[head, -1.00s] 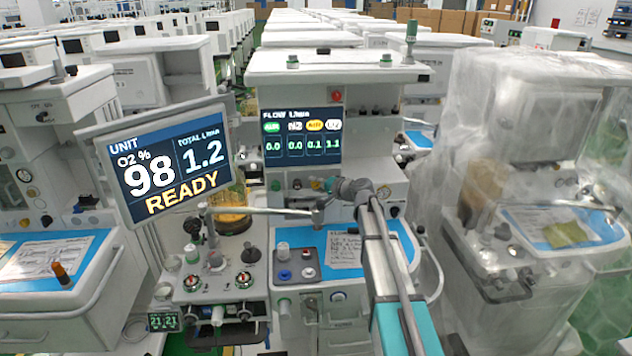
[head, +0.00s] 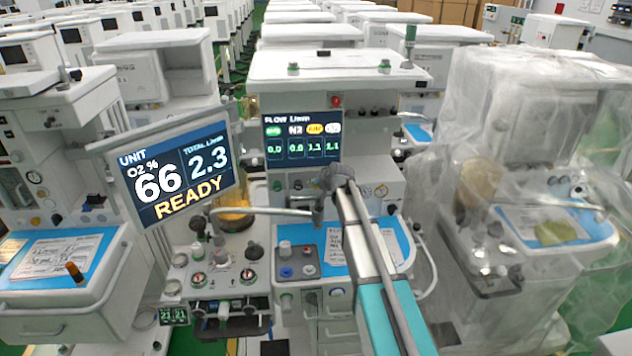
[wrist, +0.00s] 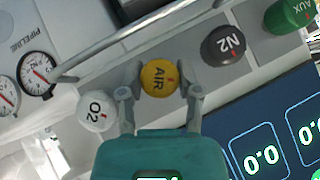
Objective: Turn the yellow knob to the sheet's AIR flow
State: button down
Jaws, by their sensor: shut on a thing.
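The yellow AIR knob (wrist: 160,76) sits between the two fingers of my gripper (wrist: 159,92) in the wrist view, and the gripper is shut on it. In the head view my arm hides the knob. The flow screen (head: 303,138) shows a yellow AIR column that reads about 1.1, with the white O2 column also about 1.1 and the other two 0.0. The unit monitor (head: 178,175) reads O2 66 %, total 2.3, READY. The sheet (head: 333,258) lies on the blue worktop, partly behind my arm; its writing is too small to read.
The white O2 knob (wrist: 97,109) and black N2 knob (wrist: 223,46) flank the yellow one closely. The green AUX knob (wrist: 288,15) is farther right. A grey bar (wrist: 140,38) runs just behind the knobs. A plastic-covered cart (head: 530,150) stands at right.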

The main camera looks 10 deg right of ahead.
jog(key=n+h, duration=0.2)
jog(key=h, duration=0.2)
jog(key=shift+a+f+h+p, duration=0.1)
jog(key=shift+a+h+p, duration=0.05)
jog(key=shift+h+p, duration=0.25)
jog(key=n+h+b, duration=0.2)
jog(key=h, duration=0.2)
jog(key=shift+f+n, duration=0.15)
jog(key=shift+n, duration=0.25)
jog(key=n+h+b, duration=0.1)
jog(key=h+b, duration=0.1)
jog(key=b, duration=0.1)
jog(key=shift+f+n+t+h, duration=0.15)
jog(key=shift+n+t+h, duration=0.15)
jog(key=shift+t+h, duration=0.1)
jog(key=n+h+b, duration=0.1)
jog(key=h+b, duration=0.1)
jog(key=b, duration=0.1)
jog(key=shift+n+t+b, duration=0.3)
jog(key=shift+n+b, duration=0.1)
jog(key=n+t+h+b, duration=0.1)
jog(key=n+h+b, duration=0.1)
jog(key=b, duration=0.1)
jog(key=shift+r+n+t+h+b, duration=0.2)
jog(key=shift+n+t+h+b, duration=0.3)
jog(key=shift+b, duration=0.35)
jog(key=c, duration=0.6)
grip_release()
